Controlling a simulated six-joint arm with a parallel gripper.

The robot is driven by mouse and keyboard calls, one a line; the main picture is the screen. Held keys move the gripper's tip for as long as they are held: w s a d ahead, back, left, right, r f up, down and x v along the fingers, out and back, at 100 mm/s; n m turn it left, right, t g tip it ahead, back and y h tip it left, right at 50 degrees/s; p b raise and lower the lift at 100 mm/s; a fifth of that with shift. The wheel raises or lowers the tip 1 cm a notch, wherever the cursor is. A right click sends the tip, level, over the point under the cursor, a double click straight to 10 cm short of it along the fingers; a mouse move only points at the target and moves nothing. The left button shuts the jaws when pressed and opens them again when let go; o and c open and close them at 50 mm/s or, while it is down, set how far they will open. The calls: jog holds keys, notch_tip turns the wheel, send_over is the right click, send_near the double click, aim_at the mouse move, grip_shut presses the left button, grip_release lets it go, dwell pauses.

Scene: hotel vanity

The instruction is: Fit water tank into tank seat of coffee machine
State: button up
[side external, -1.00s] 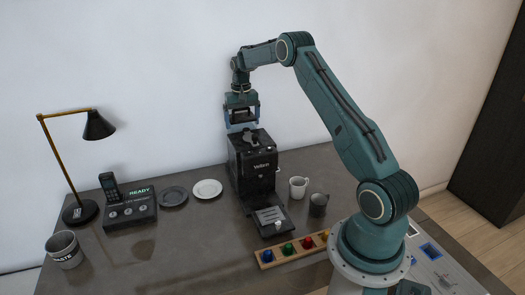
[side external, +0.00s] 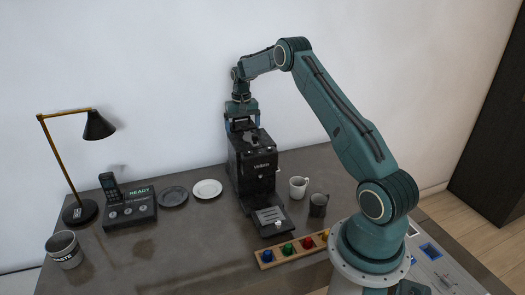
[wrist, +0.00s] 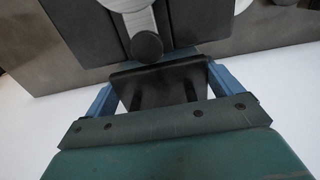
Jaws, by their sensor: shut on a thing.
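The black coffee machine (side external: 254,165) stands on the vanity in the side view, with its drip tray toward the front. Its dark top (wrist: 95,35) shows in the wrist view. My gripper (side external: 241,122) points down at the machine's back edge. In the wrist view, its blue fingers (wrist: 163,88) are shut on the dark water tank (wrist: 158,82), whose dark top lies between them right beside the machine's back. The tank's lower part and the tank seat are hidden, so I cannot tell how far the tank is in.
A white cup (side external: 298,187) and a dark cup (side external: 318,204) stand right of the machine. A wooden rack (side external: 277,257) of colored capsules lies in front. Plates (side external: 207,189), a phone console (side external: 130,209), a lamp (side external: 98,125) and a waste mug (side external: 64,250) are left.

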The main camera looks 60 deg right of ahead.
jog(key=shift+f, duration=1.8)
jog(key=o, duration=1.4)
jog(key=shift+o, duration=0.2)
notch_tip(320, 180, up, 13)
jog(key=shift+r, duration=0.45)
